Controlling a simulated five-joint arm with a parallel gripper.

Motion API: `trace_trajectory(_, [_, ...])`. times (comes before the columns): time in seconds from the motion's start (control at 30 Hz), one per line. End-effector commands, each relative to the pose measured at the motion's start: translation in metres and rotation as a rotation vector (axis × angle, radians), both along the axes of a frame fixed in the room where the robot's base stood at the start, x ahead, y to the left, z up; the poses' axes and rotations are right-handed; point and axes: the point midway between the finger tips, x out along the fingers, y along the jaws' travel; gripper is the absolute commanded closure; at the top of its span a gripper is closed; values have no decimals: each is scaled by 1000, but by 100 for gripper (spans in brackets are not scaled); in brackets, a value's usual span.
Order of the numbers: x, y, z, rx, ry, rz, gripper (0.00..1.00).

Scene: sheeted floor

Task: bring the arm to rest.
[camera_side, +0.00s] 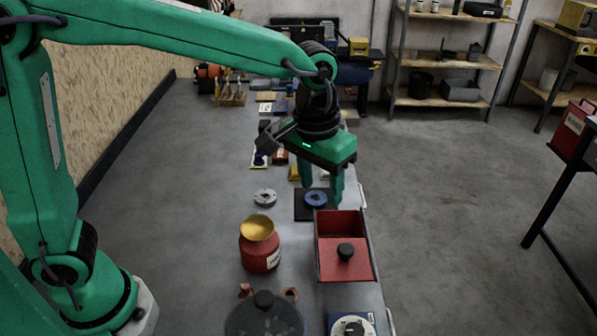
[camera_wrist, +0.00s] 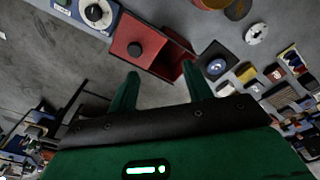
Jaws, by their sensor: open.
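My green gripper (camera_side: 321,190) hangs from the arm over the bench with its fingers pointing down. Its jaws are apart and nothing shows between them. In the wrist view my gripper (camera_wrist: 160,74) has its two green fingers spread, with bare grey floor between their tips. Behind the fingers in the side view lies a blue ring (camera_side: 316,198) on a dark square pad. A red open box (camera_side: 326,229) with a black-knobbed red cover over its near part stands nearer the camera than the fingers.
A red canister (camera_side: 260,252) with a gold bowl-shaped top stands left of the box. A pale metal disc (camera_side: 265,196) lies behind it. A dark round lidded thing (camera_side: 264,318) and a blue dial unit (camera_side: 352,324) are at the front. Several small items lie farther back.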

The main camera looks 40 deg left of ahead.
Motion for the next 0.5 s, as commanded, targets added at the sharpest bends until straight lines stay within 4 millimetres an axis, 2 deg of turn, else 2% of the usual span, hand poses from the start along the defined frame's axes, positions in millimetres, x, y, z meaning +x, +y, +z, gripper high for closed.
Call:
trace_trajectory(0.03, [-4,14,8,-7,-20,5,50])
trace_trajectory(0.2, [-21,51,24,-22,-80,6,50])
trace_trajectory(0.5, [-59,108,40,-28,-189,8,50])
